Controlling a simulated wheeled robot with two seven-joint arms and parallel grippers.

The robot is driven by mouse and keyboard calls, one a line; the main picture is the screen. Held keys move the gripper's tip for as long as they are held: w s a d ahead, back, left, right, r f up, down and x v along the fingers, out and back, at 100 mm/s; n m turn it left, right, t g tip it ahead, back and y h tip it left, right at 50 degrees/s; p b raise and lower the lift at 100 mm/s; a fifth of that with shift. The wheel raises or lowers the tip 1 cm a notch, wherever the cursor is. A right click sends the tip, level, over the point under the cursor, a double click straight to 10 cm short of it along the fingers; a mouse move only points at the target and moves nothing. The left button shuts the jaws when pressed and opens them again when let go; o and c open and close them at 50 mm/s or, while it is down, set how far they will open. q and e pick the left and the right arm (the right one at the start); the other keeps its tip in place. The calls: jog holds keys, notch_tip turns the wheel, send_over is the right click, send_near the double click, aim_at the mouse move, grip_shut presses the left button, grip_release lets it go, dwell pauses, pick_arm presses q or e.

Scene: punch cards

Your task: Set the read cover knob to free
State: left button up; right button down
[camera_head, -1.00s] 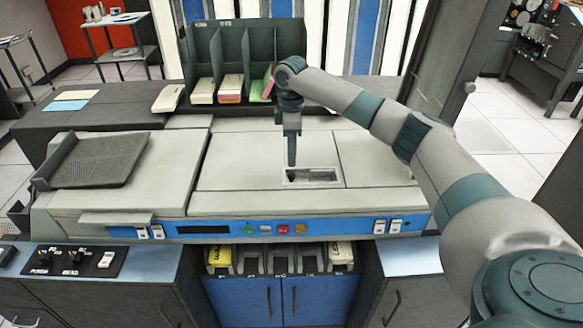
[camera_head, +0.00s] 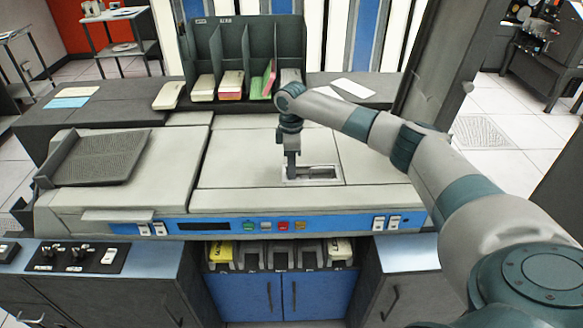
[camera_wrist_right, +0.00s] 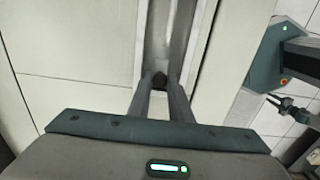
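A dark panel (camera_head: 77,269) at the lower left of the head view carries two black knobs. The right-hand knob (camera_head: 77,250) appears to be labelled READ; its setting is too small to read. My right gripper (camera_head: 291,178) points down at the left end of a recessed slot (camera_head: 325,173) in the machine's top, far from that panel. In the right wrist view, my right gripper (camera_wrist_right: 160,82) has its fingertips on either side of a small dark round piece (camera_wrist_right: 160,78) in the slot. Whether they press on it I cannot tell. My left gripper does not show.
The machine (camera_head: 235,160) has a blue strip with buttons and switches along its front. A dark card rack (camera_head: 255,48) stands behind it. A perforated tray (camera_head: 100,157) lies on its left part. Bins stand above the blue cabinet doors (camera_head: 262,295). The machine's middle top is clear.

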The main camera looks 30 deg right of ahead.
jog(key=shift+s+d+r+p, duration=0.15)
jog(key=shift+s+d+p, duration=0.15)
jog(key=shift+d+p, duration=0.3)
jog(key=shift+s+d+p, duration=0.2)
jog(key=shift+d+p, duration=0.1)
jog(key=shift+p, duration=0.05)
jog(key=c, duration=2)
grip_release()
jog(key=shift+c, duration=0.2)
jog(key=shift+o, duration=0.7)
jog(key=shift+d, duration=0.1)
jog(key=shift+r+b, duration=0.3)
jog(key=shift+r, duration=0.1)
notch_tip(320, 180, up, 16)
jog(key=b, duration=0.3)
jog(key=shift+r+b, duration=0.15)
jog(key=shift+b, duration=0.15)
jog(key=shift+s, duration=0.1)
